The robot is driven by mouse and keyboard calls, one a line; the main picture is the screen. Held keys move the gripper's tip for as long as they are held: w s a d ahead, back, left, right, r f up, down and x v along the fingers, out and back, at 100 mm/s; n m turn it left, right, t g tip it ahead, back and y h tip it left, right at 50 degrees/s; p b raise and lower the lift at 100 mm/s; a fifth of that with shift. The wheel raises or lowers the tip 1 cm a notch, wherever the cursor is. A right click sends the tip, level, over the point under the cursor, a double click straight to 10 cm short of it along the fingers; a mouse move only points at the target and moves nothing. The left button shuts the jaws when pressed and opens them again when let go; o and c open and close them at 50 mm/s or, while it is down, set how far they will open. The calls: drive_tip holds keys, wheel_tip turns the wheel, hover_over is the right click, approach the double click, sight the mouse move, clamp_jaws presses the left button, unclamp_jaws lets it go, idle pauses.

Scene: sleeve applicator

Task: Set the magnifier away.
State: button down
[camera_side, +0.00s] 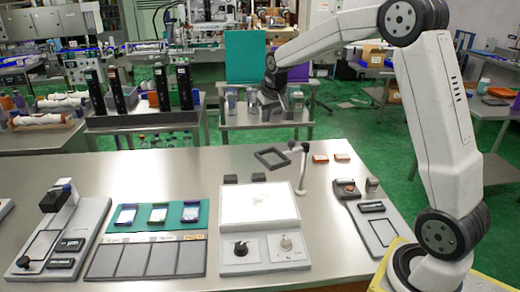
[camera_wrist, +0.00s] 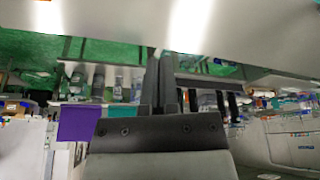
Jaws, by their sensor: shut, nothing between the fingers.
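The magnifier (camera_side: 272,159) looks like a dark grey square frame on a short arm, joined to a pale upright post (camera_side: 302,170). In the side view it is out to the left of the post, behind the light box (camera_side: 257,203) with its bright white top. My gripper (camera_side: 268,112) is up and behind the magnifier in the picture, apart from it. In the wrist view my gripper (camera_wrist: 160,78) has its dark fingers together with nothing between them. I cannot make out the magnifier clearly in the wrist view.
Orange pieces (camera_side: 330,158) lie right of the post. A grey panel (camera_side: 368,215) is at the right, and a green mat (camera_side: 158,216) with framed pieces is at the left. The table's back left is clear.

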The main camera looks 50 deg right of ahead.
drive_tip(key=x, duration=0.9)
drive_tip(key=shift+s+a, duration=0.35)
drive_tip(key=shift+s, duration=0.6)
drive_tip(key=shift+s+a, duration=0.3)
drive_tip(key=shift+s, duration=0.65)
